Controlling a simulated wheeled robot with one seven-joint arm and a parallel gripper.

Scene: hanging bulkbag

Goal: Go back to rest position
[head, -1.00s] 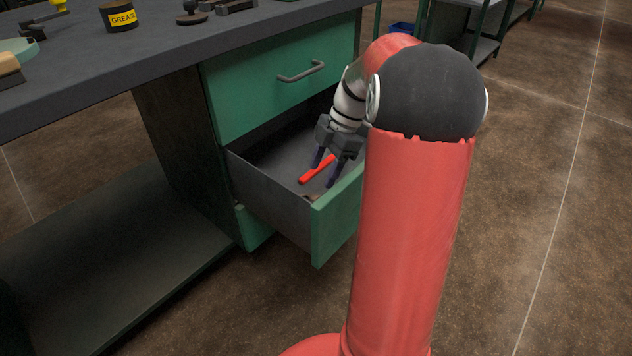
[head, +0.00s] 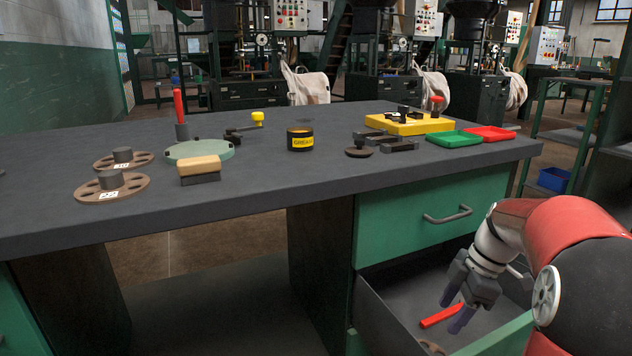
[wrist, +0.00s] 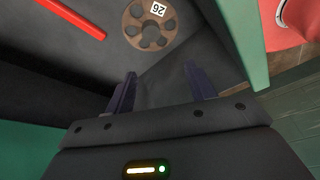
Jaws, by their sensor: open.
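My gripper (head: 456,304) is open and empty, pointing down over the open lower drawer (head: 385,318) of the green workbench. Its two dark fingers (wrist: 158,88) stand apart in the wrist view with nothing between them. A red bar-shaped item (head: 440,316) lies on the drawer floor beside the fingers; it also shows at the top left of the wrist view (wrist: 72,16). A brown disc with holes and a tag reading 26 (wrist: 150,24) lies in the drawer. In the head view only part of this disc (head: 432,347) shows above the drawer's front.
The closed upper drawer (head: 430,220) is just above the open one. The bench top (head: 290,185) holds a grease tin (head: 300,139), a brush (head: 200,169), discs, a yellow block (head: 410,124), and green (head: 454,139) and red (head: 490,133) trays. Machines stand behind.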

